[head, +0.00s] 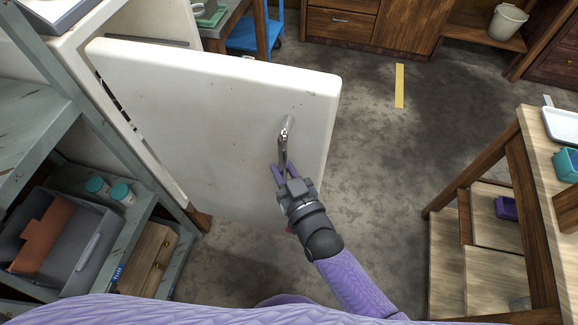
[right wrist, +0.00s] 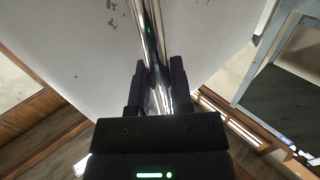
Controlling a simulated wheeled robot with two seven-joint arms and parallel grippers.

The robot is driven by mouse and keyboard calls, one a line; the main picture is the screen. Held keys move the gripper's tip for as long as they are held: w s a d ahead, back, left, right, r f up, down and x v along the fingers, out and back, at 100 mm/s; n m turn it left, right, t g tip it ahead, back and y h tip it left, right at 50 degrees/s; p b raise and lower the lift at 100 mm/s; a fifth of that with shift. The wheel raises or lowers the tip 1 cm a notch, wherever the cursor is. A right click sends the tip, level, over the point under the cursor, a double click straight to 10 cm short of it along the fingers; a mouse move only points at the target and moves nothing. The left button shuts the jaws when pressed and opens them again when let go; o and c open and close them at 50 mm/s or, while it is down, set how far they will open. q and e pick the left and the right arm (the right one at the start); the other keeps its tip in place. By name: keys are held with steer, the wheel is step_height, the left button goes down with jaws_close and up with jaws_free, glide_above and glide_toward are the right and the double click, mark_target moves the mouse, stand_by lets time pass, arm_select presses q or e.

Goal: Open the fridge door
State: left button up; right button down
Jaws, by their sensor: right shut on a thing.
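The white fridge door (head: 205,110) stands ajar in the head view, swung out from the white fridge body (head: 85,30) at the left, with a dark gap along the hinge side. Its chrome handle (head: 285,135) is near the door's free edge. My right gripper (head: 281,172) is shut on the lower part of the handle. In the right wrist view the handle (right wrist: 150,40) runs between the two dark fingers of the gripper (right wrist: 155,85), in front of the white door face (right wrist: 90,40). My left gripper is not in view.
A grey metal shelf (head: 60,130) with a grey bin (head: 75,245) and teal-lidded jars (head: 120,192) stands at the left. A wooden table (head: 530,150) stands at the right. The concrete floor (head: 390,150) between door and table is clear, with a yellow strip (head: 399,86).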

stand_by(0.4)
steer(key=c, duration=0.5)
jaws_free()
steer(key=shift+c, duration=0.2)
steer(key=p+v, duration=0.2)
steer(key=v, duration=0.8)
steer(key=shift+a, duration=0.1)
